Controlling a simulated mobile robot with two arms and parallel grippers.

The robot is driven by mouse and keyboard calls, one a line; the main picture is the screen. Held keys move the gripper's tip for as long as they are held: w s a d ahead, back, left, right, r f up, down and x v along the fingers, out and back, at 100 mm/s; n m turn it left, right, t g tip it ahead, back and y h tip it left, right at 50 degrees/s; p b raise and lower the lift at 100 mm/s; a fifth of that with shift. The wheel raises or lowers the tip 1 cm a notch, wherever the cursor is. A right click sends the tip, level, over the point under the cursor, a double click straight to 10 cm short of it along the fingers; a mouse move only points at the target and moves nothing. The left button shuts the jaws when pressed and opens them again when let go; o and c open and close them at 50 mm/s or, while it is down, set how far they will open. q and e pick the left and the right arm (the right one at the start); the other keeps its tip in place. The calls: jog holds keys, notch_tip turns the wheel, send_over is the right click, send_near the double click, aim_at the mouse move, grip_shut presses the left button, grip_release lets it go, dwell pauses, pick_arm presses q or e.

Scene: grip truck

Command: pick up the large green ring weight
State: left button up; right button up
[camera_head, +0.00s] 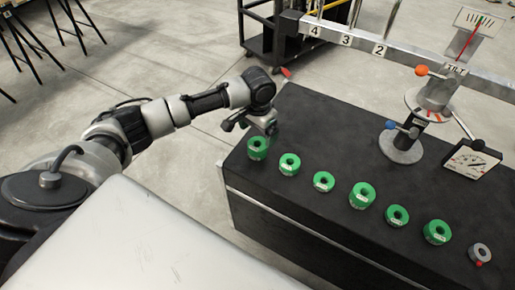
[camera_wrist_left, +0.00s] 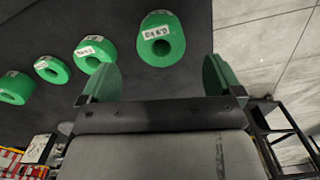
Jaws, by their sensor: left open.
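Several green ring weights stand in a row on the black table top. The leftmost green ring (camera_head: 257,149) is at the table's left corner, and a larger-looking one (camera_head: 362,195) is mid-row. My left gripper (camera_head: 258,125) is just above and behind the leftmost ring, partly overlapping it in the head view. In the left wrist view, the gripper (camera_wrist_left: 161,66) is open, its green fingers apart. A labelled green ring (camera_wrist_left: 162,39) shows ahead, in line with the gap and not held. I cannot tell its exact distance. My right gripper is not in view.
The black table (camera_head: 310,130) has bare room behind the rings. A numbered rail (camera_head: 345,40) runs behind.

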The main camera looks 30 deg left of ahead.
aim_at(258, 145)
pick_arm(q)
notch_tip(258, 145, down, 7)
jog(key=shift+w+f+b, duration=0.1)
jog(key=shift+b, duration=0.35)
jog(key=c, duration=1.1)
jog(key=shift+c, duration=0.3)
